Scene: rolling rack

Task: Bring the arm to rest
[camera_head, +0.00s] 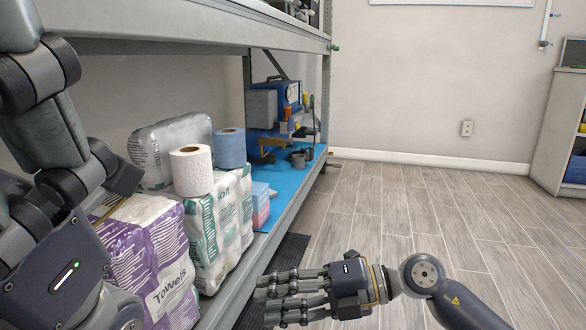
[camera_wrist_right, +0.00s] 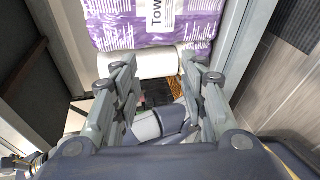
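My right arm (camera_head: 445,290) comes in from the lower right in the head view. Its gripper (camera_head: 268,298) points left in front of the shelf edge, with its fingers apart and nothing held. In the right wrist view its two fingers (camera_wrist_right: 163,95) also stand apart, with a purple and white towel pack (camera_wrist_right: 155,25) beyond them. My left arm (camera_head: 50,120) fills the left edge of the head view, in front of the lower shelf. The body of my left gripper shows there, but its fingertips are hidden or out of frame.
The lower shelf (camera_head: 262,255) holds a purple towel pack (camera_head: 160,255), a green and white pack (camera_head: 215,225), a white roll (camera_head: 191,170) and a blue roll (camera_head: 229,148). Tools stand farther back. Open floor (camera_head: 410,215) lies right of the rack. A cabinet (camera_head: 555,130) stands far right.

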